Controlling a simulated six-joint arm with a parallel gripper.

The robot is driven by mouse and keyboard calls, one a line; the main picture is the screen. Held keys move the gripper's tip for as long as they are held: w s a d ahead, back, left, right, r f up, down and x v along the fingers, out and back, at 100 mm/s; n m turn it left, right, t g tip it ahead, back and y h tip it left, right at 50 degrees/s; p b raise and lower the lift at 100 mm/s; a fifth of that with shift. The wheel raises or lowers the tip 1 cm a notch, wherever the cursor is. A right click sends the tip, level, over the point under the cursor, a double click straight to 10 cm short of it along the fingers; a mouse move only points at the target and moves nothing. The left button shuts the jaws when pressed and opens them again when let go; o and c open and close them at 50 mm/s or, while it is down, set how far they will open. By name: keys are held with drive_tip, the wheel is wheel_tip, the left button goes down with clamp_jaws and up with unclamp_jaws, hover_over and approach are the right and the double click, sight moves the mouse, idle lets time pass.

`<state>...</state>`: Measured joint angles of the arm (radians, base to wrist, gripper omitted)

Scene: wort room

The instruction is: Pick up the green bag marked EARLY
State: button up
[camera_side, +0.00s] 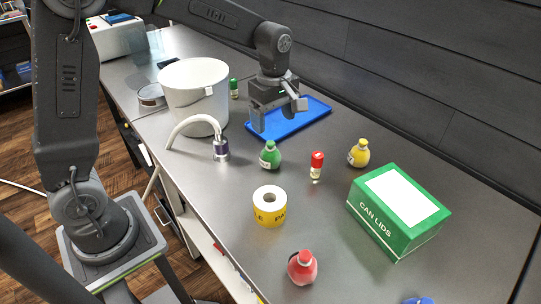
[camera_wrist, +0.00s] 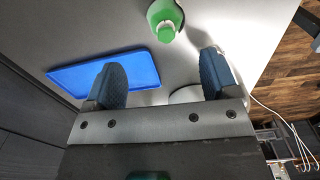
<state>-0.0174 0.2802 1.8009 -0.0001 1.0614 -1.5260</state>
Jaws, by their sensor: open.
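A small green bag (camera_side: 270,156) with a narrow top and a pale label stands upright on the grey worktop. I cannot read its marking. My gripper (camera_side: 278,116) is behind it and higher, open, with nothing between the fingers. In the wrist view the green bag (camera_wrist: 165,18) is at the top edge, partly cut off, beyond the gap between the open fingers (camera_wrist: 164,82). The fingers do not touch it.
A blue tray (camera_side: 302,121) lies behind my gripper. A white bucket (camera_side: 194,85) and a curved pipe (camera_side: 190,121) stand left. A red-capped bottle (camera_side: 316,166), yellow bag (camera_side: 359,153), tape roll (camera_side: 269,212), green carton (camera_side: 398,235) and red bag (camera_side: 302,268) stand nearby.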

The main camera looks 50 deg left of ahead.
sight(270, 143)
wheel_tip(270, 143, down, 6)
drive_tip(key=shift+r, duration=0.2)
drive_tip(key=f, duration=0.5)
drive_tip(key=shift+s+a, duration=0.15)
drive_tip(key=shift+s, duration=0.2)
drive_tip(key=c, duration=1)
drive_tip(key=shift+r, duration=0.1)
